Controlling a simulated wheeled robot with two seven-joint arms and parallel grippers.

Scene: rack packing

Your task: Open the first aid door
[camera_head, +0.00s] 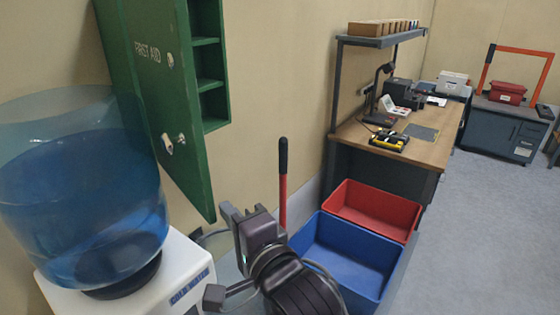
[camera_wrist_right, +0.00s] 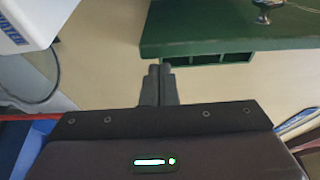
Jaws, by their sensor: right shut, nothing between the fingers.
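The green first aid door (camera_head: 150,90) hangs on the wall at the upper left, swung out from its cabinet. The cabinet's shelves (camera_head: 208,65) show to its right. A small metal knob (camera_head: 181,138) sits low on the door's outer face. In the right wrist view the door (camera_wrist_right: 225,30) crosses the upper right, with its knob (camera_wrist_right: 263,14) at the top edge. My right gripper (camera_head: 229,214) is below and right of the door's lower corner, apart from the knob. Its fingers (camera_wrist_right: 160,72) are shut and empty. My left gripper is not in view.
A water cooler with a blue bottle (camera_head: 85,190) stands close on the left, its white body (camera_head: 160,280) below. A blue bin (camera_head: 350,262) and red bin (camera_head: 375,208) stand right of my gripper. A workbench (camera_head: 415,140) lies beyond. Open floor (camera_head: 490,220) is at the right.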

